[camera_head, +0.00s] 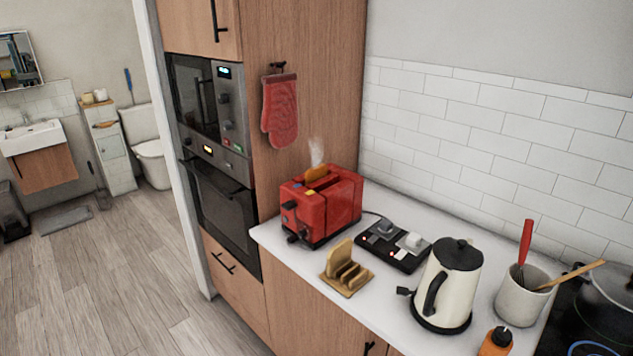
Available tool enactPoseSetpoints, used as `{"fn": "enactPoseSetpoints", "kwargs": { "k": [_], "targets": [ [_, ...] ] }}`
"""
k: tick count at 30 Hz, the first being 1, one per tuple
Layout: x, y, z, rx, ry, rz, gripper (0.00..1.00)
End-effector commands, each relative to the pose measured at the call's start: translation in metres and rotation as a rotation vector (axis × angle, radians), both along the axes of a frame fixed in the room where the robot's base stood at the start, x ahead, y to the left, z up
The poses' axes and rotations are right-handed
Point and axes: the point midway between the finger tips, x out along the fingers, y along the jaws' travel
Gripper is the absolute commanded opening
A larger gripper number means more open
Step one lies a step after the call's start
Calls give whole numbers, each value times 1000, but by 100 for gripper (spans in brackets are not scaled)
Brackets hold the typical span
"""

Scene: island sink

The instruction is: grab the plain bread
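A tan bread slice (339,256) stands upright in a small wooden toast rack (346,285) near the counter's front edge. Another slice, browner orange (316,173), sticks up out of a slot of the red toaster (333,209), with white steam above it. I cannot tell for sure which slice is the plain one. The lower part of the slice in the toaster is hidden. My gripper is in no part of this view.
A black board with small switches (395,243) lies right of the rack. A cream kettle (452,285), a utensil crock (521,298), an orange bottle (495,342) and a pot (606,290) stand further right. The tall oven cabinet borders the counter on the left.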

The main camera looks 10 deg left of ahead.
Motion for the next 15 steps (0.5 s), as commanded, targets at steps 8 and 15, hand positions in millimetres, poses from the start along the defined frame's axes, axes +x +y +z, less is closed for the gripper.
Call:
{"fn": "enactPoseSetpoints", "kwargs": {
  "k": [8, 15],
  "targets": [
    [0, 0, 0, 0, 0, 0, 0],
    [0, 0, 0, 0, 0, 0, 28]
  ]
}}
